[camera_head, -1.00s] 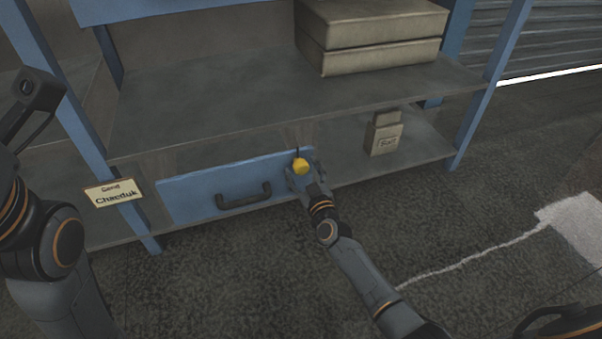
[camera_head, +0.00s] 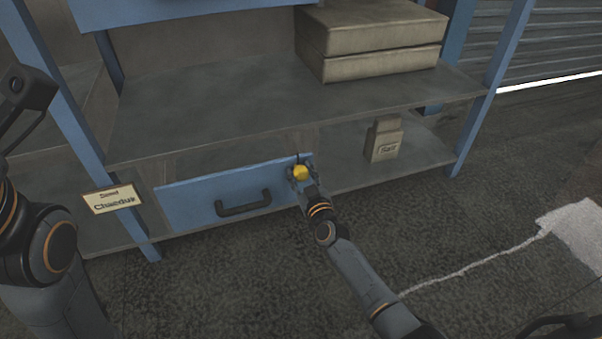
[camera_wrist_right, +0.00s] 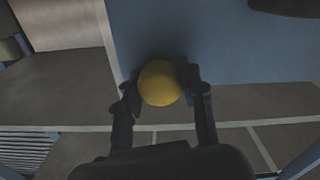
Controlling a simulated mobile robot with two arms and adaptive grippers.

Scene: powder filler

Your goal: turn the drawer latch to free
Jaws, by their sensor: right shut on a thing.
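The yellow drawer latch knob (camera_head: 301,172) is at the right end of the blue drawer front (camera_head: 200,199). My right gripper (camera_head: 300,177) is shut on the knob. In the right wrist view the round yellow knob (camera_wrist_right: 160,83) sits between the two dark fingers of my right gripper (camera_wrist_right: 161,92), against the blue drawer face (camera_wrist_right: 215,40). The drawer's dark handle (camera_head: 243,204) is left of the knob. My left arm shows at the left edge, but its gripper is out of view.
The drawer hangs in a blue-framed shelf unit (camera_head: 220,110). Large flat boxes (camera_head: 385,62) lie above. A sign (camera_head: 112,199) is on the left post.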

